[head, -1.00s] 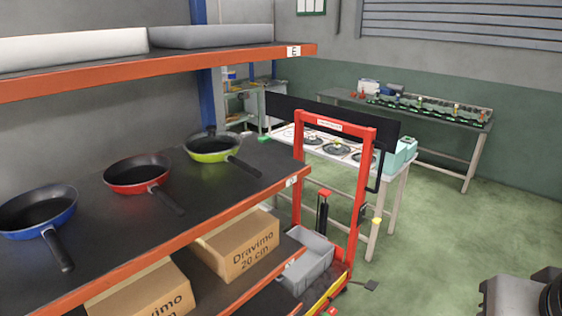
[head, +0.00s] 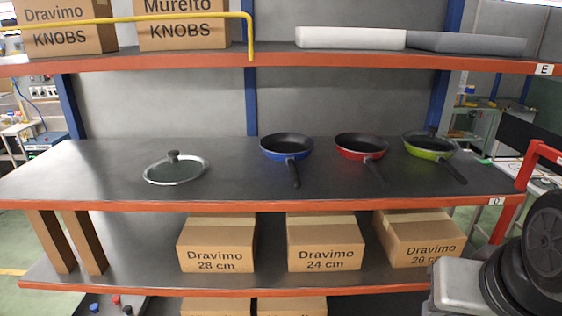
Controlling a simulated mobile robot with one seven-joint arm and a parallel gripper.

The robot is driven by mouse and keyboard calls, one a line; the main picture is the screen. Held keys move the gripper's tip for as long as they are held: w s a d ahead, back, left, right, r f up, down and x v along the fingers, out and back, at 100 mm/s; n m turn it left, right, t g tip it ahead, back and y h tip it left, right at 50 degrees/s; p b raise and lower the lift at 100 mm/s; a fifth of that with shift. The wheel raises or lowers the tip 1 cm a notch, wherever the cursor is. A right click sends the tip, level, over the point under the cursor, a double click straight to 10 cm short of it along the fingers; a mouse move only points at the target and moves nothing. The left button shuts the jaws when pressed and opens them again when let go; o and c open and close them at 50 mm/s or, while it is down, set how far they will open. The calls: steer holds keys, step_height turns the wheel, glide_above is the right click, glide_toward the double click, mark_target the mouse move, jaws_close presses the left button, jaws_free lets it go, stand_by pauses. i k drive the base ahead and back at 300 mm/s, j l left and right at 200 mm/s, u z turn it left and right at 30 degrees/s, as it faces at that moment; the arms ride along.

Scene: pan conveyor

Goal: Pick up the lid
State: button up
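A glass lid (head: 174,169) with a pale metal rim and a dark knob on top lies on the dark middle shelf (head: 100,165), left of the pans. Part of my arm shows at the lower right of the head view. My gripper's fingertips are not in view, and nothing of mine is near the lid.
On the same shelf stand a blue pan (head: 287,149), a red pan (head: 361,148) and a green pan (head: 430,146), handles toward the front. Cardboard boxes (head: 326,243) fill the shelf below. An upper shelf (head: 270,60) with boxes hangs above. A yellow rail (head: 180,16) crosses the upper left.

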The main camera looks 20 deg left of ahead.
mark_target(176, 167)
steer(key=u, duration=1.55)
steer(key=i+j+z, duration=0.25)
steer(key=i+j, duration=0.15)
steer(key=j, duration=0.2)
steer(key=i+j+z, duration=0.3)
steer(key=j, duration=0.35)
steer(key=i+j+z, duration=0.15)
steer(key=j, duration=0.2)
steer(key=i+j+z, duration=0.1)
steer(key=j, duration=0.25)
steer(key=i+j+z, duration=0.2)
steer(key=i, duration=0.3)
steer(key=l, duration=0.1)
